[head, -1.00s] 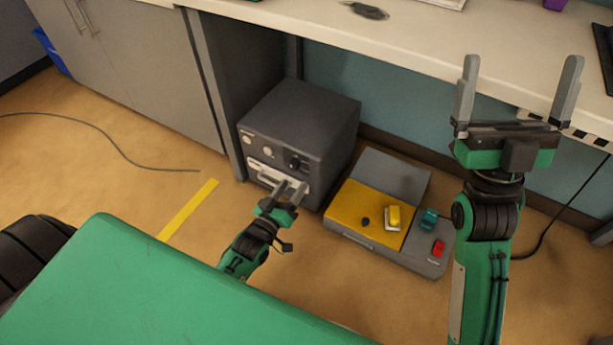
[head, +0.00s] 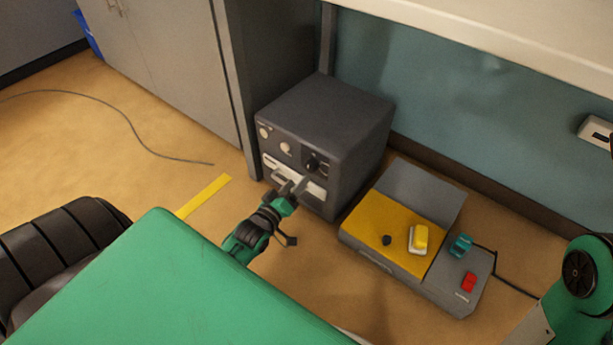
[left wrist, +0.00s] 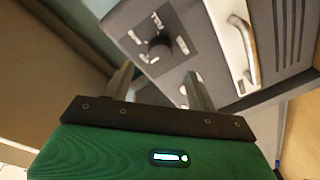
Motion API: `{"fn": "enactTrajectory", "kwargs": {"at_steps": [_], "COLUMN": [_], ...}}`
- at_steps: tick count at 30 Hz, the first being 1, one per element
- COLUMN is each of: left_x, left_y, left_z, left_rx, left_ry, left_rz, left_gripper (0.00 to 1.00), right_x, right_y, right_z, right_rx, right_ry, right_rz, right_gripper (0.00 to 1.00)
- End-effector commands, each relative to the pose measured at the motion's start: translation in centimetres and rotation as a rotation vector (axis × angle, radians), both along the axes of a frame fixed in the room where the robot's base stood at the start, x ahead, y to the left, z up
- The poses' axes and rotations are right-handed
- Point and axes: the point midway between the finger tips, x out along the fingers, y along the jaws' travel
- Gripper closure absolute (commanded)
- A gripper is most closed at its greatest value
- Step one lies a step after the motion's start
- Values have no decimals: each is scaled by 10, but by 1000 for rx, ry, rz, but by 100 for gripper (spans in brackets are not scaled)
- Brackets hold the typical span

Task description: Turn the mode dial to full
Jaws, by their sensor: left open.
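The mode dial is a round black knob (head: 312,163) on the upper front of a dark grey box (head: 335,110) on the floor. It also shows in the left wrist view as a black dial (left wrist: 158,49) on a dark panel, with small white labels around it. The labels are too blurred to read surely, and I cannot tell which one the dial points to. My left gripper (head: 294,184) is open and empty in front of the box, below the dial in the head view. In the left wrist view its fingers (left wrist: 160,84) stand apart, with the dial beyond them.
A white panel with a handle (head: 275,174) is below the dial. To the right lies a low grey and yellow unit (head: 375,225) with a yellow block, a teal part and a red switch. A cabinet (head: 180,70) stands left; the worktop (head: 480,40) overhangs behind.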

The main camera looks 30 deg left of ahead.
Motion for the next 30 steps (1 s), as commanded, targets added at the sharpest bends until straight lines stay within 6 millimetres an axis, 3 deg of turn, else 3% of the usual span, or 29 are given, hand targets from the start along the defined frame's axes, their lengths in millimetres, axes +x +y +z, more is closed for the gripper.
{"fn": "enactTrajectory", "kwargs": {"at_steps": [3, 9, 23, 30], "left_x": [24, 50, 62, 62], "left_y": [1, 2, 2, 2], "left_z": [-3, -3, 0, 0], "left_rx": [0, 1, 1, 1], "left_ry": [-4, -1, 1, 1], "left_rz": [0, 0, 0, -1], "left_gripper": [42, 42, 42, 85], "right_x": [-4, -8, -10, -10], "right_y": [-3, -5, -6, -6], "right_z": [-2, 1, 4, 4], "right_rx": [15, 29, 35, 35], "right_ry": [-17, -29, -34, -34], "right_rz": [8, 17, 20, 20], "right_gripper": [0, 0, 0, 0]}}
